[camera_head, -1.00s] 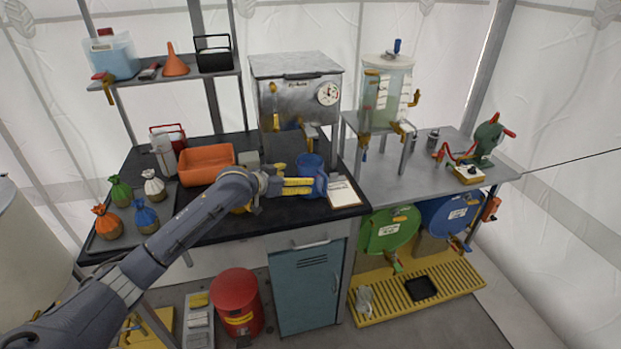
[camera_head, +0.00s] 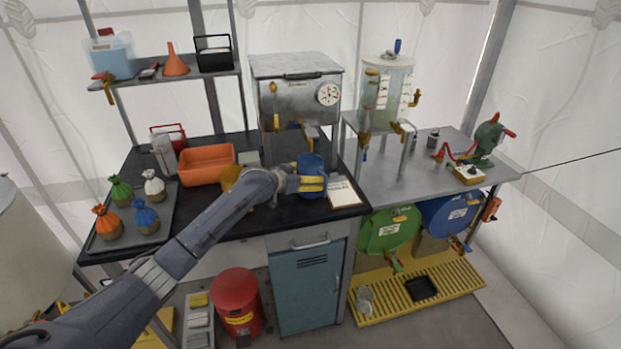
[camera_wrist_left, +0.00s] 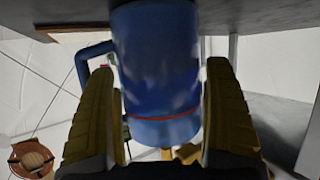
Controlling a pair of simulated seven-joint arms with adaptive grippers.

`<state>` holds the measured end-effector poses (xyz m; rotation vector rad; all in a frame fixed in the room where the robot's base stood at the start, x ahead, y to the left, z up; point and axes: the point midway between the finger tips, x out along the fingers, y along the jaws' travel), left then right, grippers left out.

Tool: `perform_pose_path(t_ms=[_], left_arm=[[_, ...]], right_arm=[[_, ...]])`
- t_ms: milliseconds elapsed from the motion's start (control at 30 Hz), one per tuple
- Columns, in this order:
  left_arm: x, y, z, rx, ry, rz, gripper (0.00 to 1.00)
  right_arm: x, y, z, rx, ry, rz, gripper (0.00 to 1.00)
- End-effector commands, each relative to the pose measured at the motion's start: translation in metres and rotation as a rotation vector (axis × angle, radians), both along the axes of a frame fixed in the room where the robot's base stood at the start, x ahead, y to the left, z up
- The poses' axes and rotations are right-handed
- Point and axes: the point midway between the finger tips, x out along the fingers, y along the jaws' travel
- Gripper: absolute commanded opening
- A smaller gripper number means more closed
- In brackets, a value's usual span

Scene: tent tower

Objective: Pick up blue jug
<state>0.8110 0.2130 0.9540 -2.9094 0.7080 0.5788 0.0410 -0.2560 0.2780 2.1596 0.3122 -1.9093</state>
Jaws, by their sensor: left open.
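The blue jug (camera_head: 311,163) stands on the black worktop in front of the metal boiler. My left gripper (camera_head: 316,185) is open at the jug, with its yellow fingers across the jug's near side in the head view. In the left wrist view the jug (camera_wrist_left: 158,62) fills the space between the two yellow fingers (camera_wrist_left: 160,125), one on each side. Its handle (camera_wrist_left: 90,62) shows to the left, outside the left finger. I cannot tell whether the fingers touch the jug. My right gripper is not in view.
A clipboard (camera_head: 343,193) lies just right of the jug. The metal boiler (camera_head: 296,95) stands behind it. An orange bin (camera_head: 206,164) and a tray with several tied sacks (camera_head: 163,228) are to the left. A yellow object (camera_head: 230,177) is partly hidden by my left arm.

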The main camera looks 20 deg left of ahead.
Motion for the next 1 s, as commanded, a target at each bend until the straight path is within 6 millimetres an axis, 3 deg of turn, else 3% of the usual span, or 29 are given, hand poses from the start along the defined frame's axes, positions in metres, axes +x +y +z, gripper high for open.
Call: perform_pose_path(t_ms=[167,633,1000], left_arm=[[-0.0001,0.0,0.0,0.0,0.0,0.0,0.86],[-0.0002,0.0002,0.0,0.0,0.0,0.0,0.31],[0.0004,0.0003,0.0076,0.0,-0.004,-0.001,0.29]], right_arm=[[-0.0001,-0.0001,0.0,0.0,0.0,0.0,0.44],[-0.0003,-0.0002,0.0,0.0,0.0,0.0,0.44],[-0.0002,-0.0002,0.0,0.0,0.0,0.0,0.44]])
